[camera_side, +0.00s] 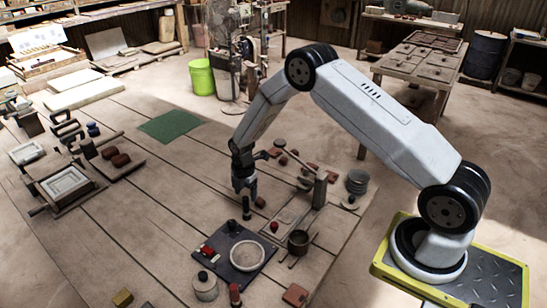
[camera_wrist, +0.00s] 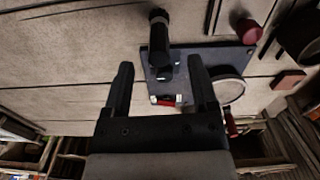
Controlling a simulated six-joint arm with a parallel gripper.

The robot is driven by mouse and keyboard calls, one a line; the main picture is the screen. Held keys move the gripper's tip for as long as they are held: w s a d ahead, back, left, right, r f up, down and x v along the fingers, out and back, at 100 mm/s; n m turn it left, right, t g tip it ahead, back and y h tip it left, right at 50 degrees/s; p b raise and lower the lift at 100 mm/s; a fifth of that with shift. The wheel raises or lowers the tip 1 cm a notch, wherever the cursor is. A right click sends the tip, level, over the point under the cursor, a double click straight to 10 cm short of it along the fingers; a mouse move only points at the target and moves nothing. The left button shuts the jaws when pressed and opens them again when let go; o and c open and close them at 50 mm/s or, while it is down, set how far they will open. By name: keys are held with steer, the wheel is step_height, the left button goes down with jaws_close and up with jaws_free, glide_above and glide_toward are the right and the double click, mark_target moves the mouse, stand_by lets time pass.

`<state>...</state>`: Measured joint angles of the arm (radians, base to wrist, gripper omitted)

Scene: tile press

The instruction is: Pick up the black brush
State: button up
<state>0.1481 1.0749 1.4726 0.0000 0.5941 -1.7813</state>
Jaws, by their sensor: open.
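The black brush (camera_side: 246,208) looks like a dark upright cylinder in the side view, just below my gripper (camera_side: 244,187). In the wrist view the black brush (camera_wrist: 158,38) shows beyond the fingertips, roughly in line with the gap between them. My gripper (camera_wrist: 157,66) is open and its two fingers are apart with nothing held between them. A second small black piece (camera_side: 232,226) stands by the back edge of the dark board. Whether the brush touches the board cannot be told.
The dark board (camera_side: 223,272) carries a round pale dish (camera_side: 247,256) and a red-and-white item (camera_wrist: 166,100). A lidded pot (camera_side: 205,287) and a brown cup (camera_side: 298,242) stand nearby. A wooden frame with an upright post (camera_side: 320,190) is to the right.

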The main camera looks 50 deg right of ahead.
mark_target(245, 198)
steer(key=shift+f, duration=2.55)
steer(key=shift+c, duration=0.2)
jaws_close()
